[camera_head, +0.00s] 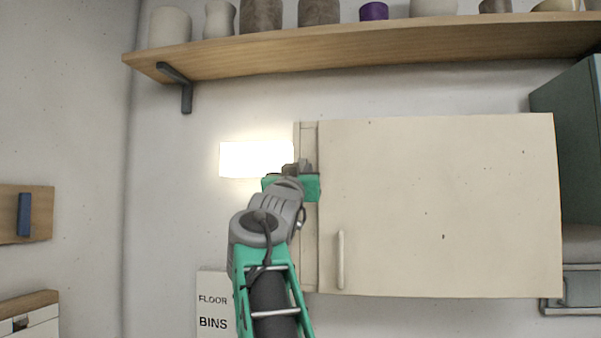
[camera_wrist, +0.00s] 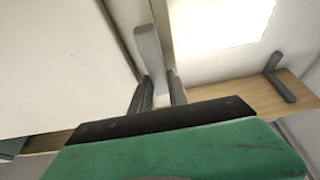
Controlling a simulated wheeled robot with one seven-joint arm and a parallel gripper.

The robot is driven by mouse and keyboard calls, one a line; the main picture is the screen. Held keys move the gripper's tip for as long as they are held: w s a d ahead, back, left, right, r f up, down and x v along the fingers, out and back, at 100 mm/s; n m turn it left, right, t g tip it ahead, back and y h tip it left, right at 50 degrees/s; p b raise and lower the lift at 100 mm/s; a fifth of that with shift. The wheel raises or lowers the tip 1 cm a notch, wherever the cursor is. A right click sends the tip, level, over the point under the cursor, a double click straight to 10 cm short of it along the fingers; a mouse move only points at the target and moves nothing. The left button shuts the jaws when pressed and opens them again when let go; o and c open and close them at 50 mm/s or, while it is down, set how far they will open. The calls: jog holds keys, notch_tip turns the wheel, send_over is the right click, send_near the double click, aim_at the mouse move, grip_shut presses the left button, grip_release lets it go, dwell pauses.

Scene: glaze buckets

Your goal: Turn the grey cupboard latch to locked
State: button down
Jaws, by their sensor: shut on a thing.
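The cream cupboard (camera_head: 440,205) hangs on the wall with a vertical handle (camera_head: 340,260) low on its door's left side. My gripper (camera_head: 296,170) is at the cupboard's left edge strip, in the upper part. In the wrist view my gripper (camera_wrist: 160,95) has its two fingers close on either side of the grey latch (camera_wrist: 148,52), shut on it. The latch's bar sticks out past the fingertips, beside the cupboard door (camera_wrist: 60,60). In the head view my gripper and arm hide most of the latch, so its exact angle is unclear there.
A wooden shelf (camera_head: 350,45) with several pots runs above the cupboard. A bright lit panel (camera_head: 255,158) is on the wall left of the cupboard. A sign (camera_head: 213,310) reads "FLOOR BINS". A teal cabinet (camera_head: 572,150) stands at the right.

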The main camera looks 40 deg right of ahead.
jog(key=m+g, duration=0.1)
jog(key=m, duration=0.1)
jog(key=shift+m+h, duration=0.4)
jog(key=shift+s+d+f+m+g+h, duration=0.1)
jog(key=shift+m+g+h, duration=0.05)
jog(key=shift+m+g, duration=0.25)
jog(key=shift+s+d+m+g+h, duration=0.1)
jog(key=shift+m+g+h, duration=0.05)
jog(key=shift+m+g, duration=0.2)
jog(key=c, duration=1.5)
grip_release()
jog(key=shift+c, duration=0.2)
